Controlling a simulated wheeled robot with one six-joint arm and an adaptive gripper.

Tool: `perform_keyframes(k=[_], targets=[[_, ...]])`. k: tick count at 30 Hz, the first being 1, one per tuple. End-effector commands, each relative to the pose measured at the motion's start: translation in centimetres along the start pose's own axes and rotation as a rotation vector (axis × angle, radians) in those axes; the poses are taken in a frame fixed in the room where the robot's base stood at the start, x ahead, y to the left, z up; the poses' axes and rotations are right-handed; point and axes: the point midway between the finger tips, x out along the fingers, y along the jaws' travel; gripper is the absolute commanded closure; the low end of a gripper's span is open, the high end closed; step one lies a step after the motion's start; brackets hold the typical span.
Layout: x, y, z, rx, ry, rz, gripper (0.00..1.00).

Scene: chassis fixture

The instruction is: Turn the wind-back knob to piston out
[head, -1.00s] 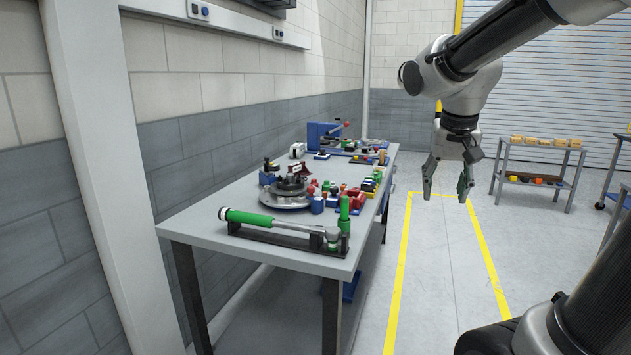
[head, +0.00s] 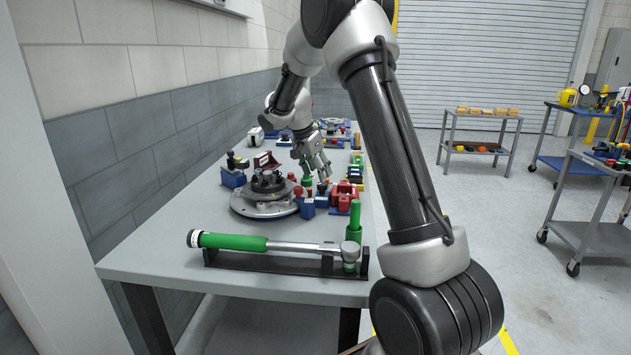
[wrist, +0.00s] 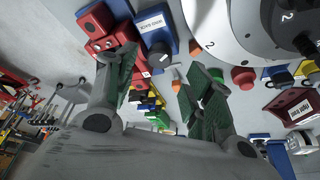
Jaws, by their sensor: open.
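A black knob (wrist: 158,54) stands on a blue block (wrist: 150,22) with a white label, at the top middle of the wrist view. It may be the wind-back knob; the label's small lettering is hard to read. My gripper (wrist: 160,80) is open and empty, its green-padded fingers spread wide, with the knob near the left finger. No contact shows. In the head view my gripper (head: 318,168) is low over the bench, above the cluster of small fixtures right of the round disc. The blue block (head: 307,208) there is small, and its knob's setting cannot be told.
Red blocks (head: 346,192) stand close right of the gripper. The grey disc (head: 262,205) is at left. A green-handled tool (head: 255,243) lies in a black rack (head: 290,264) at the bench's front. A green cylinder (head: 354,222) stands upright behind it. Bare bench (head: 150,245) lies front left.

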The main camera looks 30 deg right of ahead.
Motion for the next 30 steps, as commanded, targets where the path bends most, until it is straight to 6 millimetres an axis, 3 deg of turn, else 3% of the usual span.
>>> perform_keyframes(k=[3, 9, 19, 20, 27, 30], targets=[[2.2, 0.0, 0.0, -0.001, 0.0, 0.002, 0.48], [4.7, 0.1, 0.0, -0.001, 0.0, 0.001, 0.48], [5.3, 0.0, 0.0, -0.002, 0.0, -0.001, 0.48], [5.3, 0.0, 0.0, -0.002, 0.0, -0.001, 0.5], [5.2, 0.0, 0.0, -0.002, 0.0, -0.001, 0.92], [5.2, 0.0, 0.0, -0.003, 0.0, -0.001, 0.92]])
